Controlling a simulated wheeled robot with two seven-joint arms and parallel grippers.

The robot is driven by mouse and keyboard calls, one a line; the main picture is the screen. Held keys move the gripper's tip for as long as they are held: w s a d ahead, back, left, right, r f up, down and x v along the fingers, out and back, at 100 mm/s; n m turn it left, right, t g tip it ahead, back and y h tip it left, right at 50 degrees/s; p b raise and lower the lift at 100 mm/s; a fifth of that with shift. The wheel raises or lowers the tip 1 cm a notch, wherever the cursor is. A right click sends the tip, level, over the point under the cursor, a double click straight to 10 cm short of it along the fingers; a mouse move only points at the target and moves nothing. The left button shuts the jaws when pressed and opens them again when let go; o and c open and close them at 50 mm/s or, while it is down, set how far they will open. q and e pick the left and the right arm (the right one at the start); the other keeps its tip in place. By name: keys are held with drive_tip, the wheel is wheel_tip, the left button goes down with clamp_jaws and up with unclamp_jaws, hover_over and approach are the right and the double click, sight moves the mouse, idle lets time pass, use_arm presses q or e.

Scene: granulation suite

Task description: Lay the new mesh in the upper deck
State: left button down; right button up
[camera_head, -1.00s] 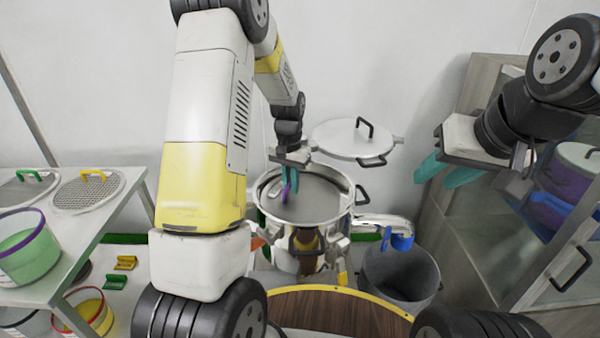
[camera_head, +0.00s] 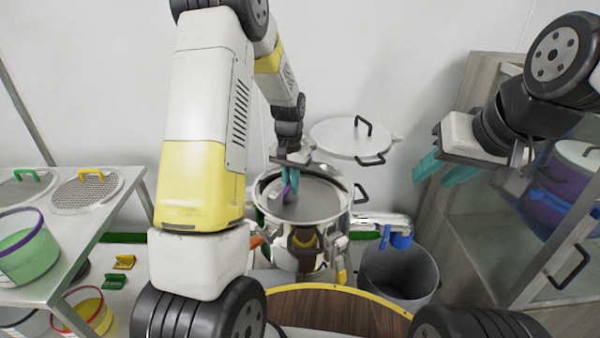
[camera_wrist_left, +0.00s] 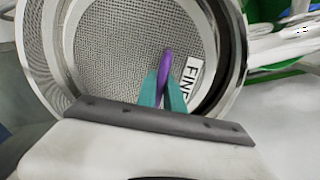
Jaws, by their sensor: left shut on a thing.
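My left gripper (camera_head: 290,185) is shut on the purple handle (camera_wrist_left: 165,68) of the new mesh. The mesh (camera_head: 318,203) is a grey round screen; in the left wrist view its woven face (camera_wrist_left: 125,45) carries a white FINE label. It is at the open top of the steel sifter (camera_head: 343,213), inside or just over the upper ring; I cannot tell whether it is fully seated. The arm and fingers hide part of its left side. My right gripper (camera_head: 443,172) is open and empty, to the right, near the glass cabinet.
A steel lid (camera_head: 345,137) with black handles is behind the sifter. A grey bin (camera_head: 400,275) stands at its right. A mesh with a yellow handle (camera_head: 75,195) lies on the left shelf beside a green-filled tub (camera_head: 25,250). The glass-door cabinet (camera_head: 500,235) bounds the right.

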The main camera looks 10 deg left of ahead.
use_arm(q)
drive_tip(key=shift+f, duration=0.55)
drive_tip(key=c, duration=1.4)
unclamp_jaws()
drive_tip(key=shift+o, duration=0.2)
drive_tip(key=shift+r, duration=3.9)
drive_tip(key=s+r+n+t+h, duration=0.1)
drive_tip(key=s+r+t, duration=0.2)
drive_tip(key=s+r, duration=0.6)
drive_tip(key=s+d+r+n+t+h, duration=0.1)
drive_tip(key=s+r+t, duration=0.2)
drive_tip(key=s+r, duration=0.6)
drive_tip(key=s, duration=0.6)
drive_tip(key=shift+s+r, duration=0.15)
drive_tip(key=shift+s, duration=0.25)
